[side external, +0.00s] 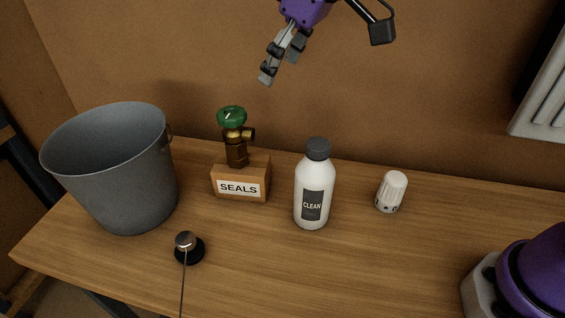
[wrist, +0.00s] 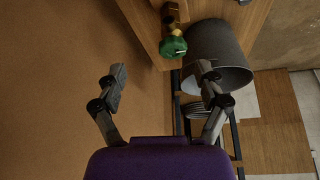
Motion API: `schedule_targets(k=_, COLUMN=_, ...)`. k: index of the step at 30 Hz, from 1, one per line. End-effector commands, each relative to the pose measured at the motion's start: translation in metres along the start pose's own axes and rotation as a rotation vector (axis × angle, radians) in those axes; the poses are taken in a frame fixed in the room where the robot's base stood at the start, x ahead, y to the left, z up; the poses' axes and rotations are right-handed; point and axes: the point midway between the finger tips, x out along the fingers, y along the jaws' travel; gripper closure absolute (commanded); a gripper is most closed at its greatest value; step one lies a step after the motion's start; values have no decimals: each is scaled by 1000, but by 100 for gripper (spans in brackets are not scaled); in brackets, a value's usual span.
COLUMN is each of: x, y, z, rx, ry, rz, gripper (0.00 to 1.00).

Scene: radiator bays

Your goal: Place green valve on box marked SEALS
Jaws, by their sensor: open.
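The valve (side external: 235,139) has a green round handle and a brass-brown body. It stands upright on top of the small wooden box marked SEALS (side external: 240,185) in the side external view. In the wrist view the green valve (wrist: 173,44) shows at the top, and brass parts show above its handle. My gripper (side external: 271,76) is up in the air, to the right of the valve and higher, apart from it. In the wrist view my gripper (wrist: 163,85) has its two fingers spread wide with nothing between them.
A grey bucket (side external: 110,165) stands left of the box. A white bottle labelled CLEAN (side external: 313,190) stands to its right, then a white knob (side external: 391,191). A small metal-topped black piece with a cable (side external: 188,247) lies in front. The wooden table (side external: 390,265) is clear at front centre.

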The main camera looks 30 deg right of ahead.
Motion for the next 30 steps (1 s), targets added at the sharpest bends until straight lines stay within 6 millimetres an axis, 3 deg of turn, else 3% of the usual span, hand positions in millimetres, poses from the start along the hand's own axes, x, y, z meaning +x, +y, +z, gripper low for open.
schedule_targets(k=3, x=-28, y=24, z=48, rx=124, ry=24, rz=47, gripper=18)
schedule_targets(k=6, x=-42, y=37, z=101, rx=237, ry=43, rz=95, gripper=18)
schedule_targets(k=12, x=-40, y=45, z=195, rx=419, ry=71, rz=183, gripper=18)
schedule_targets(k=15, x=-33, y=45, z=224, rx=473, ry=79, rz=212, gripper=18)
schedule_targets(k=20, x=-27, y=44, z=242, rx=504, ry=81, rz=229, gripper=18)
schedule_targets(k=30, x=-27, y=44, z=242, rx=503, ry=79, rz=229, gripper=18)
